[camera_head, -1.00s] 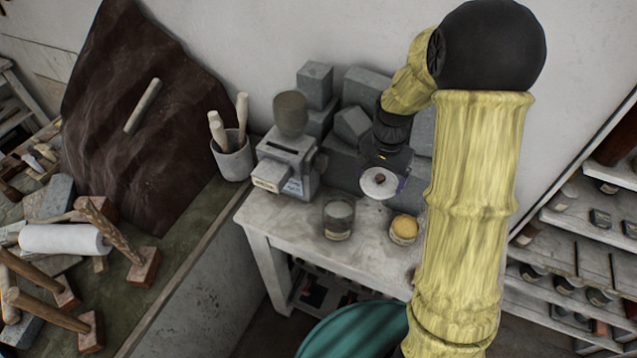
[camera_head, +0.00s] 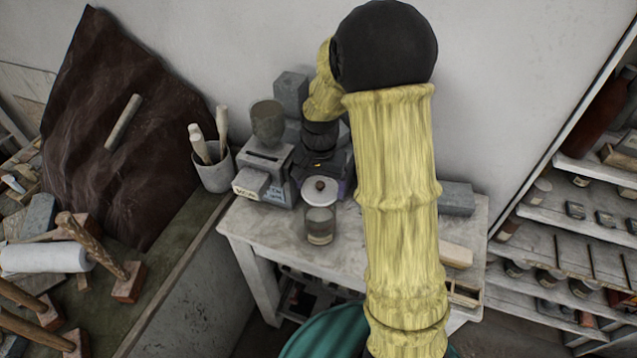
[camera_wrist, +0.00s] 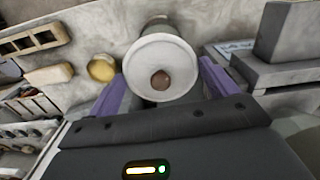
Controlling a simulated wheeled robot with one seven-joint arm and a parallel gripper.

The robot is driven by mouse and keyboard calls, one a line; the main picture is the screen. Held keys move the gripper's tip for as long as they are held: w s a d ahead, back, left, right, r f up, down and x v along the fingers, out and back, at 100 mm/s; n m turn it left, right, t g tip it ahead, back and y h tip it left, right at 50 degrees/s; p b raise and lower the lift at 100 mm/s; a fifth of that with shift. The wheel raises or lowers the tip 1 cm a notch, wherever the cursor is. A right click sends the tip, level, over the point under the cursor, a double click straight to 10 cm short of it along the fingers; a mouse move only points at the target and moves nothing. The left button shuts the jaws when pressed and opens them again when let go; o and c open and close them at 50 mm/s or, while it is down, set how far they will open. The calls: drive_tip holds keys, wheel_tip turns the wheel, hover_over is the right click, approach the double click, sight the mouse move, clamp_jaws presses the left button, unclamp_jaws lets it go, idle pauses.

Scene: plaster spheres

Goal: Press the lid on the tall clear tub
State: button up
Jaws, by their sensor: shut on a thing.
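The lid (camera_head: 322,190) is a white disc with a brown knob. In the wrist view the lid (camera_wrist: 177,58) lies between the purple fingers of my gripper (camera_wrist: 163,88), which is shut on it. In the head view my gripper (camera_head: 325,178) is partly hidden behind my own arm. The tall clear tub (camera_head: 320,226) stands upright on the white table, with the lid at its mouth. I cannot tell whether the lid is seated or just above the rim. The tub (camera_wrist: 157,22) shows only a little behind the lid in the wrist view.
A small yellow-topped pot (camera_wrist: 102,68) stands near the tub. A wooden block (camera_head: 456,256) lies at the table's right.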

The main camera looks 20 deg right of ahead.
sight(319, 185)
drive_tip(key=shift+f, duration=0.1)
drive_tip(key=shift+w+f, duration=0.1)
drive_tip(key=shift+f, duration=0.15)
wheel_tip(319, 185, down, 2)
drive_tip(key=b, duration=0.2)
drive_tip(key=shift+a+f+b, duration=0.1)
drive_tip(key=shift+f+b, duration=0.15)
drive_tip(key=shift+b, duration=0.05)
drive_tip(key=shift+f+b, duration=1.15)
drive_tip(key=shift+f, duration=0.45)
drive_tip(key=shift+f, duration=0.15)
idle(1.1)
drive_tip(key=o, duration=0.8)
